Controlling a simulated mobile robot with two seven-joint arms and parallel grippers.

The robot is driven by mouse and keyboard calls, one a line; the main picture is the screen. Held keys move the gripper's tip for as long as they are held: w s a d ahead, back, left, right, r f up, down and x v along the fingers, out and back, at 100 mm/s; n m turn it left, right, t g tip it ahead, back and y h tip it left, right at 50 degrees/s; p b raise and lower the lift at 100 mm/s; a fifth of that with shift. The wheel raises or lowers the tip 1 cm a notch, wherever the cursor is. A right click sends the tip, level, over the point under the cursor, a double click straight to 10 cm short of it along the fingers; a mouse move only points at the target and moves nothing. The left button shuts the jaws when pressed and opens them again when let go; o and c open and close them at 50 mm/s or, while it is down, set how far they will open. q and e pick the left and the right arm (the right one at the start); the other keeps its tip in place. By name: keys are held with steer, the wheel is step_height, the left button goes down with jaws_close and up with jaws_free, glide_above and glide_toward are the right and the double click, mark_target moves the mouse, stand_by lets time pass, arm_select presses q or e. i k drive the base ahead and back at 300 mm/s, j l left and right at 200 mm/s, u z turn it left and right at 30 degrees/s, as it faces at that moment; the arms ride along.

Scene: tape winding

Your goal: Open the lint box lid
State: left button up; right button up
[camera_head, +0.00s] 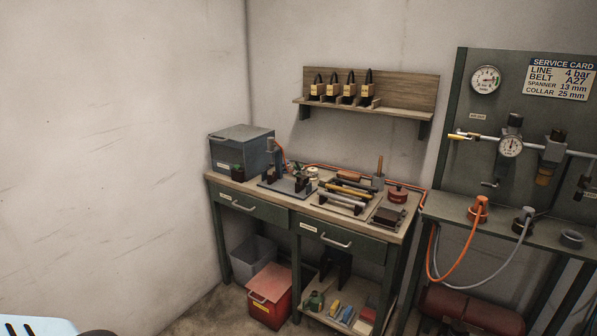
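Two lidded boxes are in the head view, and their labels are too small to read, so I cannot tell which is the lint box. A grey-blue box (242,150) stands on the left end of the workbench, and its lid looks shut. A red box (267,310) with a pale red lid (274,281) and a yellow label stands on the floor under the bench; its lid looks down. Neither of my grippers is in view. Only a pale piece of my own body shows at the bottom left corner.
A grey open bin (254,259) stands behind the red box. A shelf with padlocks (348,94) hangs above. A gauge panel is at right. Bare floor lies front left.

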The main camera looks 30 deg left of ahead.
mark_target(241, 133)
steer(key=u, duration=1.55)
steer(key=i+z, duration=0.15)
steer(key=i, duration=0.3)
steer(key=i+z, duration=0.1)
steer(key=i, duration=0.4)
steer(key=i+j+z, duration=0.15)
steer(key=i, duration=0.3)
steer(key=i+j+z, duration=0.15)
steer(key=i, duration=0.3)
steer(key=i+j+z, duration=0.1)
steer(key=i, duration=0.4)
steer(key=i+j+z, duration=0.15)
steer(key=i+j, duration=0.15)
steer(key=i, duration=0.1)
